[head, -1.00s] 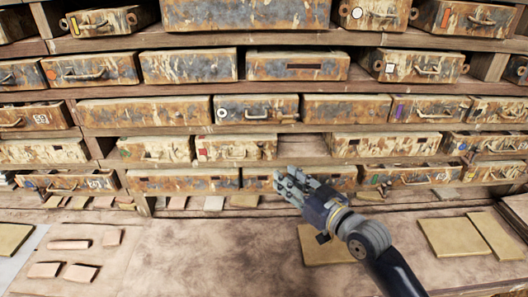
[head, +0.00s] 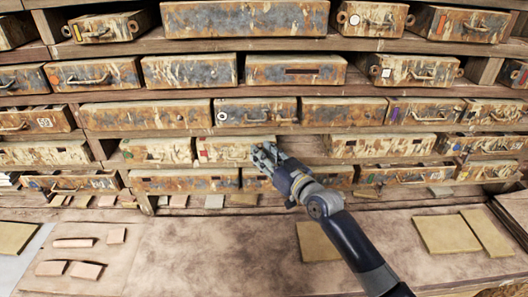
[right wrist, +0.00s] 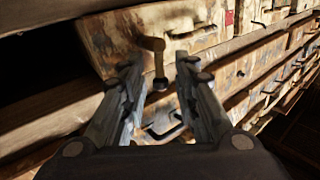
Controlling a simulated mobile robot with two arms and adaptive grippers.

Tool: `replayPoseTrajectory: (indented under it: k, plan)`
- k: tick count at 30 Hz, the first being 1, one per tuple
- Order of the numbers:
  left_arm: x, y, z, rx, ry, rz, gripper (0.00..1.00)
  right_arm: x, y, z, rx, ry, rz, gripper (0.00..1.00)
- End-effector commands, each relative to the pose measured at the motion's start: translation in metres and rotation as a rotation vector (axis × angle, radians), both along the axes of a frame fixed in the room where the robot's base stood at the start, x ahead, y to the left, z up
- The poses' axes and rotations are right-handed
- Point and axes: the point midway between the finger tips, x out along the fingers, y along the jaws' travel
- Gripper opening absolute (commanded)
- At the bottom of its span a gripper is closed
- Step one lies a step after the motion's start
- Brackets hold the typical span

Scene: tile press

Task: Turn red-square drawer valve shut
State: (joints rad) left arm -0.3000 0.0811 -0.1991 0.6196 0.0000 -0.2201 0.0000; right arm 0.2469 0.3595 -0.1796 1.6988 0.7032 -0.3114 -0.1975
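The drawer with the red square (head: 228,141) is in the middle of the shelf wall in the head view, rust-stained and cream. The red square (head: 203,153) is near its left end. My right gripper (head: 262,154) is in front of the drawer's right end and hides part of it. In the right wrist view the right gripper (right wrist: 158,82) is open, with its two fingers apart. A brownish T-shaped valve handle (right wrist: 154,45) on a drawer front shows between and just beyond the fingertips. I cannot tell whether they touch it. My left gripper is not in view.
Rows of similar drawers fill the shelves around. An empty shelf gap (head: 303,147) lies right of the drawer. Tan tiles (head: 447,234) and small pink tiles (head: 73,243) lie on the worktop (head: 200,255), whose middle is clear.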

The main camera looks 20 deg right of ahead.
Motion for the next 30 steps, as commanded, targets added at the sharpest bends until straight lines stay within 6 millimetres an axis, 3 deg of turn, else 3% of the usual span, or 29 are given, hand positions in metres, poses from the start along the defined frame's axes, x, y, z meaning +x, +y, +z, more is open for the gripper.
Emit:
replayPoseTrajectory:
  k: [8, 11, 12, 22, 30]
  plan:
    - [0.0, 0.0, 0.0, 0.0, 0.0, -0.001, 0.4, 0.001, 0.0, 0.0, 0.0, -0.001, 0.0, 0.26]
    - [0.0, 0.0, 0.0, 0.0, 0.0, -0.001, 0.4, 0.001, 0.0, 0.0, 0.0, 0.0, 0.0, 0.03]
    - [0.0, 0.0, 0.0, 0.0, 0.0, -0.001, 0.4, 0.001, 0.0, 0.0, 0.0, 0.0, 0.0, 0.0]
    - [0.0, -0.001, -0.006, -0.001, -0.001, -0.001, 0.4, 0.0, -0.001, -0.002, 0.019, -0.006, 0.0, 0.0]
    - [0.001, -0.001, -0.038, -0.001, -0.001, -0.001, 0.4, -0.001, -0.004, -0.01, 0.14, -0.043, 0.0, 0.0]
